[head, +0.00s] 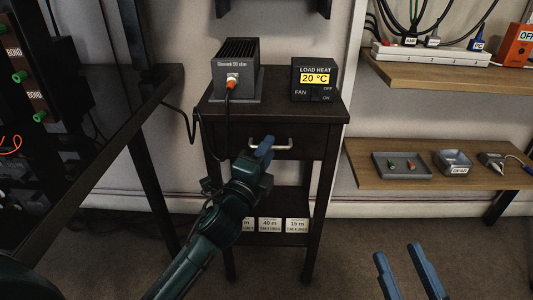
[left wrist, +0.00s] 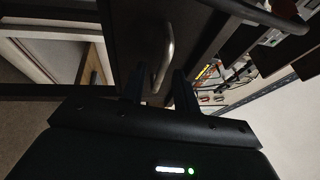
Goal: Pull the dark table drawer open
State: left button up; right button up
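The dark table (head: 325,112) stands in the middle of the head view. Its drawer (head: 310,147) sits under the top, and its front looks flush with the table. A silver bar handle (head: 285,147) is on the drawer front. My left gripper (head: 265,147) is at the left part of the handle and hides some of it. In the left wrist view the handle (left wrist: 166,50) runs down into the gap between the two spread fingers of my left gripper (left wrist: 158,85). I cannot tell whether they touch it. My right gripper (head: 397,262) is open and empty at the lower right.
A black finned box (head: 236,70) with a cable and a load heat display (head: 314,79) stand on the table. Labelled cards (head: 270,225) are on its lower shelf. A dark bench (head: 110,120) is at left; wooden shelves (head: 440,185) with trays are at right. The floor in front is free.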

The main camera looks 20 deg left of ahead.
pick_arm(q)
jog(key=shift+w, duration=0.15)
grip_shut()
dwell(0.6)
